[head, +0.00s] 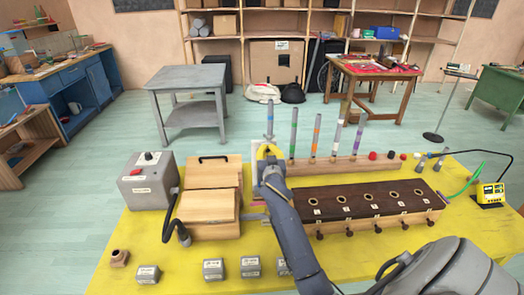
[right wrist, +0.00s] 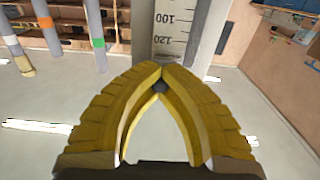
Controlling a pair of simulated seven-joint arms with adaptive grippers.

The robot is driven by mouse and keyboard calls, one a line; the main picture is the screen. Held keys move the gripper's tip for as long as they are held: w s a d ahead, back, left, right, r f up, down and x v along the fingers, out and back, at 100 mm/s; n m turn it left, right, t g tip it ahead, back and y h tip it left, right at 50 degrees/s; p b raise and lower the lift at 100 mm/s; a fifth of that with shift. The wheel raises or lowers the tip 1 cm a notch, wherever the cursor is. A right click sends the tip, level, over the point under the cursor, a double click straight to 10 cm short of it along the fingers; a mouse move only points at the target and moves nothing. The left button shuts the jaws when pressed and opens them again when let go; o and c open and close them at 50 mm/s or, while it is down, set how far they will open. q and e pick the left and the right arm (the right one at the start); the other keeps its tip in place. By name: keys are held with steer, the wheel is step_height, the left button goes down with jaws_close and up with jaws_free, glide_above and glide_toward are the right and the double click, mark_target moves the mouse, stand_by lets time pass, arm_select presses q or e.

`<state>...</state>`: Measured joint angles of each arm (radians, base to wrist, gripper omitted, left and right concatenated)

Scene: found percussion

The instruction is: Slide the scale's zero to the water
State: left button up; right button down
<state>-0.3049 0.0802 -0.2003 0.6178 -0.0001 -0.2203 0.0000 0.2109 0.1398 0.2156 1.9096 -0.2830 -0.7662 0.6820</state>
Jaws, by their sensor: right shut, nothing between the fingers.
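My right gripper (head: 268,152) is at the tube with the blue band (head: 270,118), at the left end of the row at the table's back. In the right wrist view its yellow fingers (right wrist: 162,72) are shut, tips together, with nothing between them. Just beyond the tips stands a pale scale strip (right wrist: 172,28) with black marks and the numbers 100 and 120. It runs upright along a grey tube. I cannot tell whether the fingertips touch the strip. The scale's zero and the water level are not visible. My left gripper is not in view.
Tubes with green (head: 293,132), orange (head: 316,135), white and purple bands stand in a wooden rack (head: 325,167) to the right. A dark board with holes (head: 350,200), a wooden bellows-like box (head: 210,205), a grey box (head: 150,182) and metal blocks stand on the yellow table (head: 125,235).

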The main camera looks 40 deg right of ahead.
steer(key=c, duration=1.3)
jaws_free()
steer(key=shift+c, duration=0.2)
steer(key=v, duration=1.2)
